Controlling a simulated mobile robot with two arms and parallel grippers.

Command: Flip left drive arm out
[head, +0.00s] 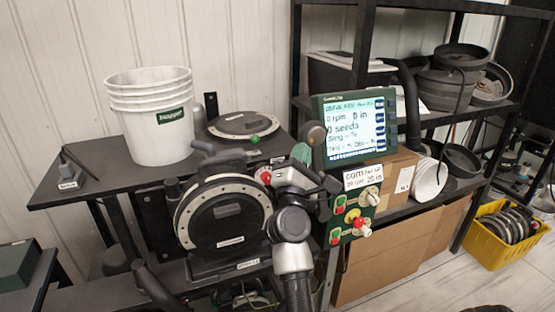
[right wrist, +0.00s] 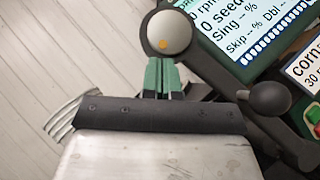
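The seed meter (head: 225,215) stands upright on the dark bench, with a pale bolted ring around its black face. Dark arm-like parts (head: 205,150) sit at its top; I cannot tell which is the left drive arm. My right gripper (head: 300,153) is up at the right of the meter, beside the monitor. In the right wrist view its green fingers (right wrist: 161,75) are close together, with nothing clearly seen between them. My left gripper is not in view.
The monitor (head: 355,125) and the control box (head: 355,212) are close on the right of my gripper. A white bucket (head: 152,130) and a ringed disc (head: 240,125) are on the bench behind. A yellow crate (head: 488,248) is on the floor at right.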

